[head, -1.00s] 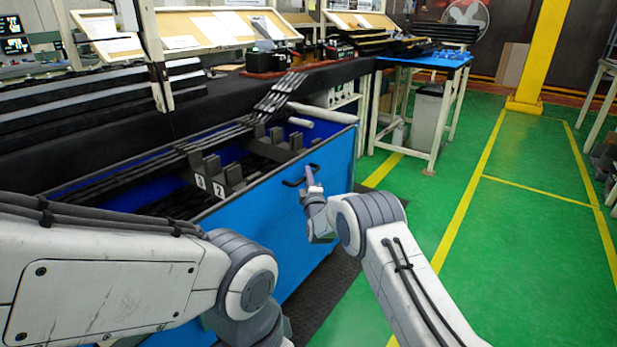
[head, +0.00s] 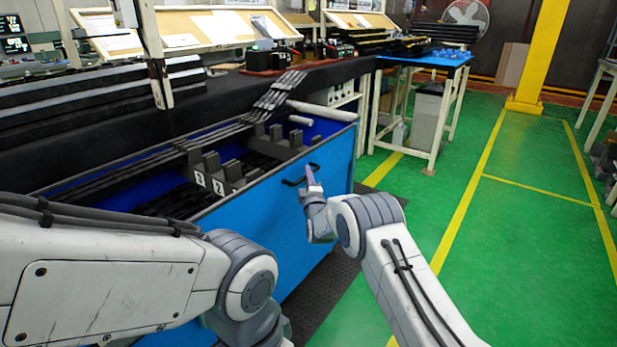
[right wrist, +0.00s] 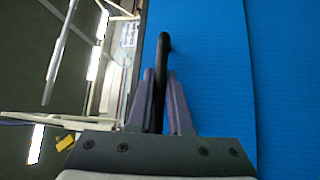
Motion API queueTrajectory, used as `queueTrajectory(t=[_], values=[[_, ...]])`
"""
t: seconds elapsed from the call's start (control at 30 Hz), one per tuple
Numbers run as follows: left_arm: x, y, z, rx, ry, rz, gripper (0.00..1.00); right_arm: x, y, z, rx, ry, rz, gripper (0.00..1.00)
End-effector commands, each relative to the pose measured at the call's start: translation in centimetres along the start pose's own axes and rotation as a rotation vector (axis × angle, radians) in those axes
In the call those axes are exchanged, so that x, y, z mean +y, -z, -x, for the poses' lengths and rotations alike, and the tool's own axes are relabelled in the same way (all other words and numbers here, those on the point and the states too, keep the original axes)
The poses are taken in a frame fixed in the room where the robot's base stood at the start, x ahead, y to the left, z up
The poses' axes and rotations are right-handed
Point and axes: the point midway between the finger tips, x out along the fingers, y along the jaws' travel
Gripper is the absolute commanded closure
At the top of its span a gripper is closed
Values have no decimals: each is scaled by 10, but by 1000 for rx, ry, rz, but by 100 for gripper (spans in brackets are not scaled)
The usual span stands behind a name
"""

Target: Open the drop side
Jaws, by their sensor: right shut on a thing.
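The drop side is the blue front panel (head: 270,232) of the long bin; it stands upright. A black handle (head: 293,183) sits near its top edge, towards the right end. My right gripper (head: 309,178) is at this handle. In the right wrist view, the fingers (right wrist: 161,95) are on either side of the black handle (right wrist: 164,48), shut on it, with the blue panel (right wrist: 212,70) beside them. My left arm crosses the lower left of the head view; its gripper is out of sight.
The bin holds long black trim strips (head: 150,165) and dark numbered blocks (head: 212,170). A white roll (head: 322,110) lies at its right end. A blue-topped table (head: 440,62) stands beyond. Green floor (head: 480,240) right of the bin is clear.

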Motion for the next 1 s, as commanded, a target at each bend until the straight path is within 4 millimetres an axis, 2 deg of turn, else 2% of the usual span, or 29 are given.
queueTrajectory(t=[0.03,0.2,0.4,0.63,1.0], values=[[-1,-1,-16,0,0,0,100,-33,-4,7,-1,29,5,100],[-4,-3,-48,-1,0,0,100,-78,-10,14,-1,33,6,100],[-6,-4,-77,-1,0,0,100,-119,-16,20,-1,29,4,100],[-7,-5,-94,-1,0,0,100,-145,-19,24,0,27,4,100],[-7,-5,-96,0,0,0,100,-146,-19,24,0,22,3,100]])
